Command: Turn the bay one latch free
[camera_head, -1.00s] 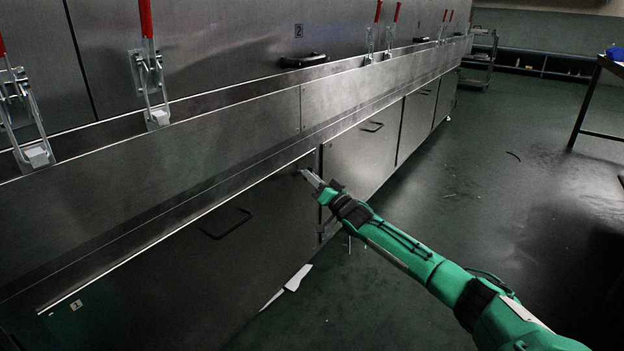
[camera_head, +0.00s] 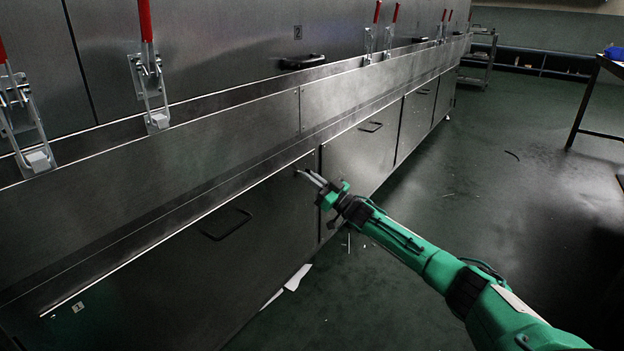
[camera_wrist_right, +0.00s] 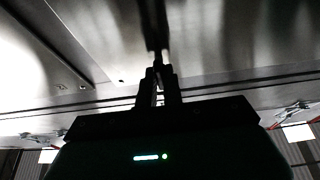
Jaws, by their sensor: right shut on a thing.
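The bay one door (camera_head: 160,265) is a dark steel panel low on the dryer, with a plate marked 1 (camera_head: 78,307) at its lower left and a black bar handle (camera_head: 226,223). My right gripper (camera_head: 309,177) is at the door's upper right corner, its fingers shut on the small bay one latch. The fingers largely hide the latch in the head view. In the right wrist view, my fingers (camera_wrist_right: 158,82) close on a dark, narrow upright piece (camera_wrist_right: 153,25), which appears to be the latch. My left gripper is out of view.
Red-handled toggle clamps (camera_head: 150,75) stand along the ledge above. More low doors (camera_head: 362,150) continue to the right. White scraps (camera_head: 297,277) lie on the floor below the door. A table (camera_head: 595,95) stands far right; the floor (camera_head: 480,220) between is mostly open.

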